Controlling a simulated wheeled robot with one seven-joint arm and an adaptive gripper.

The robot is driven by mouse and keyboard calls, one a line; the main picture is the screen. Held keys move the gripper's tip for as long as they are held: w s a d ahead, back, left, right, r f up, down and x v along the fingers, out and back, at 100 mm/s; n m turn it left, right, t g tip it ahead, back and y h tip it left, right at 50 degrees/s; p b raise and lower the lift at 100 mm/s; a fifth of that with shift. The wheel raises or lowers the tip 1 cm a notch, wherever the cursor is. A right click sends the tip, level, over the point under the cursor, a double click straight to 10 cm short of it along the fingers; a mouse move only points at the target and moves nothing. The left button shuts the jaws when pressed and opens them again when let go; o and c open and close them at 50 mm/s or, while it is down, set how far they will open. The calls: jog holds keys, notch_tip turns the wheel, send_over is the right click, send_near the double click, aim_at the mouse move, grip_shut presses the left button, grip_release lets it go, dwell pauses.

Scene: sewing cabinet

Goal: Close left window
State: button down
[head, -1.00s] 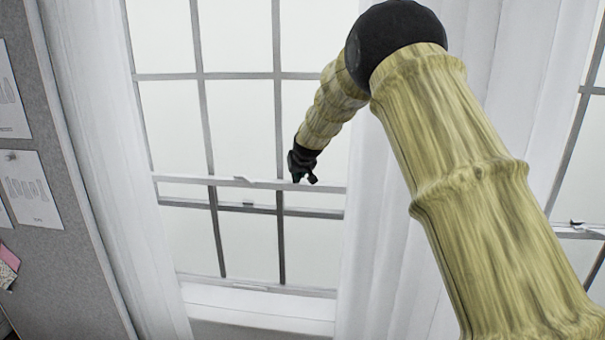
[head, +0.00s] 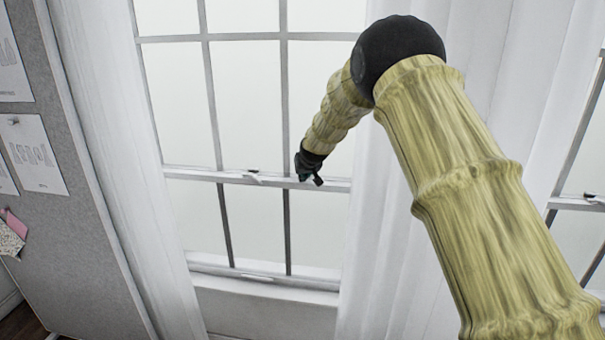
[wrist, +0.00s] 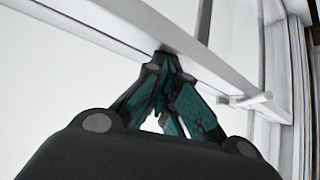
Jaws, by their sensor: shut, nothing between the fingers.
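The left window (head: 253,225) is a white sash window with grey bars. Its lower sash's top rail (head: 215,176) lines up with the upper sash's bottom rail, with a small latch (head: 252,176) on it. The lower sash's bottom rail (head: 215,268) appears down at the sill. My gripper (head: 318,182) is at the meeting rail, right of the latch. In the wrist view, my gripper's fingertips (wrist: 166,60) are together and empty against or very near the white rail (wrist: 180,40); contact is hard to tell. The latch (wrist: 245,99) shows to the right there.
White curtains hang left (head: 110,150) and right (head: 400,250) of the window. A grey pinboard (head: 75,225) with papers stands at far left. Another window (head: 583,235) is at the right edge. My arm hides part of the right curtain.

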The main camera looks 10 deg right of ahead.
jog(key=shift+s+f, duration=0.15)
jog(key=shift+f, duration=0.15)
